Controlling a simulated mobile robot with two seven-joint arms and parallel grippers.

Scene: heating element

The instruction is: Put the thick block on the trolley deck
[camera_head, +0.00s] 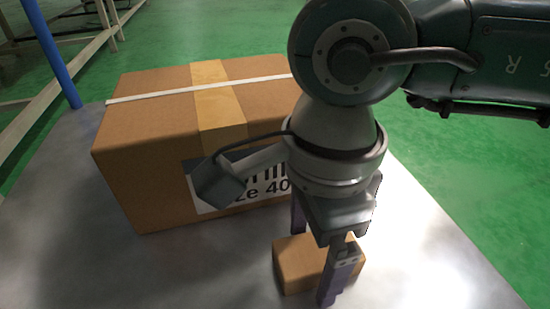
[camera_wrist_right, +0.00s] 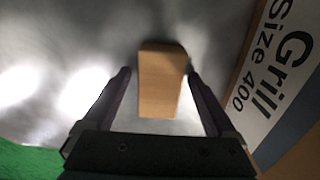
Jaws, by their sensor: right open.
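The thick block (camera_head: 292,266) is a small wooden-brown block resting on the grey metal trolley deck (camera_head: 190,270), in front of a large cardboard box. In the right wrist view the block (camera_wrist_right: 161,85) sits between the two fingers. My right gripper (camera_head: 313,262) points down over the block with its fingers on either side of it, open. In the right wrist view the right gripper (camera_wrist_right: 158,74) shows a gap on the block's left; its right finger is close to the block, and I cannot tell whether it touches. My left gripper is not in view.
The large cardboard box (camera_head: 145,150) with a white strap and a "Grill Size 400" label stands on the deck behind the block. A blue post (camera_head: 52,55) rises at the deck's back left corner. Bare deck lies left and right of the block. Green floor (camera_head: 450,190) surrounds it.

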